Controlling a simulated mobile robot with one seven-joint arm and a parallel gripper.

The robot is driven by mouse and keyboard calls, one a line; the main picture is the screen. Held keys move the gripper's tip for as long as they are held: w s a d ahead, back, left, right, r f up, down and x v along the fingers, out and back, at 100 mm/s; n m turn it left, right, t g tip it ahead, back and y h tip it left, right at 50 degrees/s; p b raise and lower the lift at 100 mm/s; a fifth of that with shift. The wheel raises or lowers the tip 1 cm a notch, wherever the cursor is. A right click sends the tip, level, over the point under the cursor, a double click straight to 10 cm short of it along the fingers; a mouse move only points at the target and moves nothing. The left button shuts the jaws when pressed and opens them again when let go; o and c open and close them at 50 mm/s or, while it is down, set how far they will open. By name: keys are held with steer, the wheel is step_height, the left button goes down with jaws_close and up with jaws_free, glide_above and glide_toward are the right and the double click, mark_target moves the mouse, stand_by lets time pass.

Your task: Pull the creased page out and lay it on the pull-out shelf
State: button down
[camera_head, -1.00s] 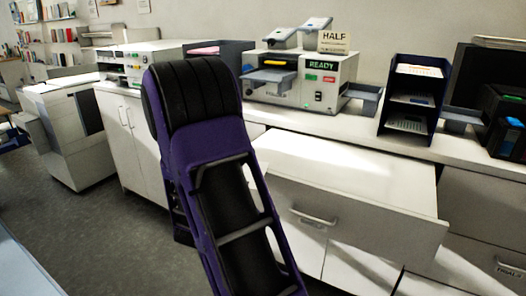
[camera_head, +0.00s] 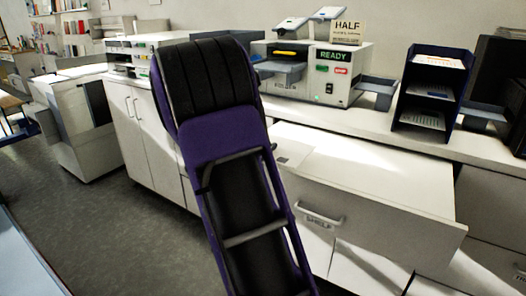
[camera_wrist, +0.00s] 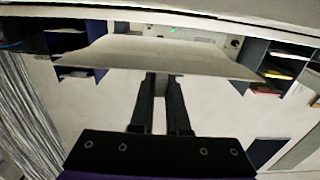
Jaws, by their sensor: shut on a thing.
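In the wrist view a pale, wide sheet, the creased page (camera_wrist: 150,52), spans the upper middle with slightly bent edges. The two dark fingers of my gripper (camera_wrist: 162,78) are shut on its near edge, and the page stretches out beyond them. In the head view my purple and black arm hides the gripper. The pull-out shelf (camera_head: 370,180) is a white slab with a handled front, extended from the counter to the right of my arm. A small pale flat shape (camera_head: 290,152) shows on its left part beside my arm; I cannot tell whether it is the page.
The folding machine (camera_head: 312,88) with a green READY display stands on the counter behind the shelf, with a HALF sign (camera_head: 348,30) on top. A dark blue tray rack (camera_head: 432,95) with papers stands to its right. Most of the shelf top is bare.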

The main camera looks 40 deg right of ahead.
steer(key=d+f+b, duration=0.1)
steer(key=w+d+f+b, duration=0.1)
steer(key=f, duration=0.1)
steer(key=shift+d, duration=0.2)
steer(key=shift+f, duration=0.8)
steer(key=c, duration=0.8)
jaws_free()
steer(key=p+v, duration=0.1)
steer(key=v, duration=1.6)
steer(key=shift+s+a, duration=0.15)
steer(key=shift+a, duration=0.05)
